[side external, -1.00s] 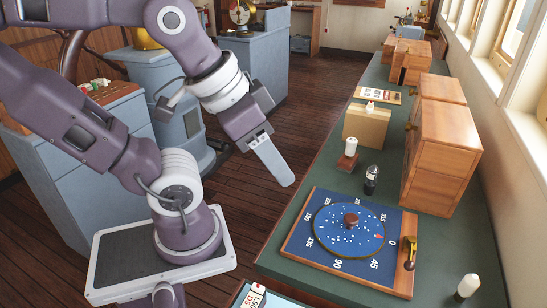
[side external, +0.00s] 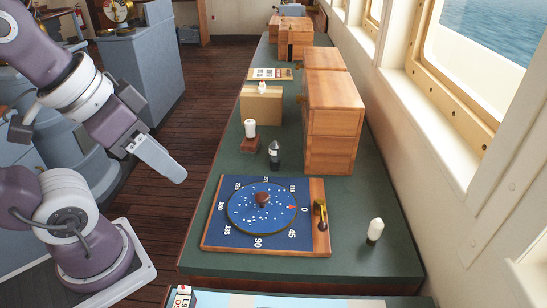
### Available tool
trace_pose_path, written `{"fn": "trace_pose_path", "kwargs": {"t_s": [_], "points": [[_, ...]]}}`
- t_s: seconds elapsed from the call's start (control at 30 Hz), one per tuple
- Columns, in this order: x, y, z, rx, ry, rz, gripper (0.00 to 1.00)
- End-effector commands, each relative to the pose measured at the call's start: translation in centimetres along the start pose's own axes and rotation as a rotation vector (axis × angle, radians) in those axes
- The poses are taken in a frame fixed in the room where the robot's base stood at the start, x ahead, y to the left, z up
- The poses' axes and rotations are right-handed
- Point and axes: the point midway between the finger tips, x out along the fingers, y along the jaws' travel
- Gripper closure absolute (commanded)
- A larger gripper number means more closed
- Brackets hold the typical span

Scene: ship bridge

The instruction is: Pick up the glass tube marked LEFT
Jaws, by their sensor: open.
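I cannot make out a glass tube marked LEFT in the side external view. Upright candidates on the green counter (side external: 395,262) are a white cylinder (side external: 250,129) on a small red-brown block, a dark bottle with a clear top (side external: 274,155), and a white rounded cylinder (side external: 375,231) at the right. No marking on them is legible. My gripper (side external: 170,168) is open and empty, in the air left of the counter, pointing down and right. Only its flat grey side shows clearly, so the gap between its fingers is hidden.
A blue dial board (side external: 222,240) with a brass handle (side external: 320,212) lies at the counter's front. Behind it stand a wooden cabinet (side external: 335,130), a tan box (side external: 262,106) and a printed card (side external: 270,74). Windows line the right wall.

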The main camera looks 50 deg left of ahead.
Motion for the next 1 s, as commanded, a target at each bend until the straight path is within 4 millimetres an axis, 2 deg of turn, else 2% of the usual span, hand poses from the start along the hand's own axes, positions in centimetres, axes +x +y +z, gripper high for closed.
{"fn": "trace_pose_path", "kwargs": {"t_s": [0.37,0.4,0.67,0.73,0.77,0.87,0.9,0.97,1.0], "points": [[0.0,0.0,0.0,0.000,0.000,0.000,0.53],[0.0,0.0,0.0,0.000,0.000,0.000,0.46],[0.0,0.0,0.0,0.000,0.000,0.000,0.45],[0.4,-0.2,-0.6,-0.001,0.006,-0.008,0.45],[0.9,-0.6,-1.4,-0.002,0.013,-0.019,0.45],[4.5,-2.6,-6.1,0.005,0.072,-0.077,0.45],[6.6,-3.9,-8.5,0.016,0.108,-0.104,0.45],[10.1,-5.7,-11.8,0.044,0.170,-0.133,0.45],[12.4,-6.7,-13.6,0.064,0.212,-0.143,0.45]]}}
